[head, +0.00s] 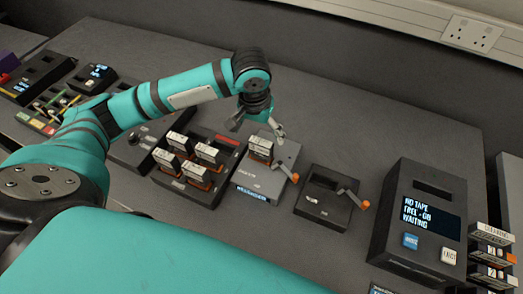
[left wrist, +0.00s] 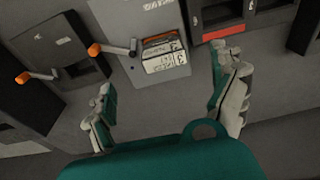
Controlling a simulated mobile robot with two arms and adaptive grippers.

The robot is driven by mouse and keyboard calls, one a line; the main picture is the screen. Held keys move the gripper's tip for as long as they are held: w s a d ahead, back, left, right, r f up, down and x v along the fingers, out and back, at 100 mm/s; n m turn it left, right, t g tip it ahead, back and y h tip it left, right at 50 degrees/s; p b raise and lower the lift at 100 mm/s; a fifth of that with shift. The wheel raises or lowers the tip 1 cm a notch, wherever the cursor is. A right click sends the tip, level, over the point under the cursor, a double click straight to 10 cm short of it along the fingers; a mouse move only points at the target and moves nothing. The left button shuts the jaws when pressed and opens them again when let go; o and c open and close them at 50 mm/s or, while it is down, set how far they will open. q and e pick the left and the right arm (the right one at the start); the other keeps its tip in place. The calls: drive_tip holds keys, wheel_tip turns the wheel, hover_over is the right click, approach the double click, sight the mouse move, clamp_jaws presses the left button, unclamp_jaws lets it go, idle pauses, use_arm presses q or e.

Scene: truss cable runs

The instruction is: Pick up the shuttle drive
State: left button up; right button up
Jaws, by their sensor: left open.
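My left gripper (head: 258,128) is open and empty, with its fingers pointing down over the back of a grey box. It also shows in the left wrist view (left wrist: 162,75), its two fingers spread wide apart. The grey box (head: 262,184) has an orange-knobbed crank and a small lit display. A small white-labelled cartridge (head: 261,147) stands upright in it; in the left wrist view the cartridge (left wrist: 163,58) lies beyond and between the fingertips, not visibly touched. I cannot tell from labels which item is the shuttle drive. My right gripper is out of view.
A dark box with a crank (head: 323,202) stands right of the grey box. A rack with several cartridges (head: 196,178) stands left. A display console (head: 415,225) reads "NO TAPE", beside stacked cartridges (head: 492,258). The table behind the devices (head: 350,120) is clear.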

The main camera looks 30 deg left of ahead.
sight(261, 144)
use_arm(q)
drive_tip(key=f, duration=0.3)
drive_tip(key=shift+w+f, duration=0.4)
drive_tip(key=f, duration=0.3)
drive_tip(key=shift+w+a+f+p, duration=0.1)
drive_tip(key=shift+w+p, duration=0.25)
drive_tip(key=shift+p, duration=0.05)
drive_tip(key=f, duration=0.3)
drive_tip(key=w+f+p, duration=0.1)
drive_tip(key=shift+a+f, duration=0.2)
drive_tip(key=shift+a, duration=0.05)
drive_tip(key=shift+f, duration=0.2)
drive_tip(key=shift+w, duration=0.1)
drive_tip(key=c, duration=1.4)
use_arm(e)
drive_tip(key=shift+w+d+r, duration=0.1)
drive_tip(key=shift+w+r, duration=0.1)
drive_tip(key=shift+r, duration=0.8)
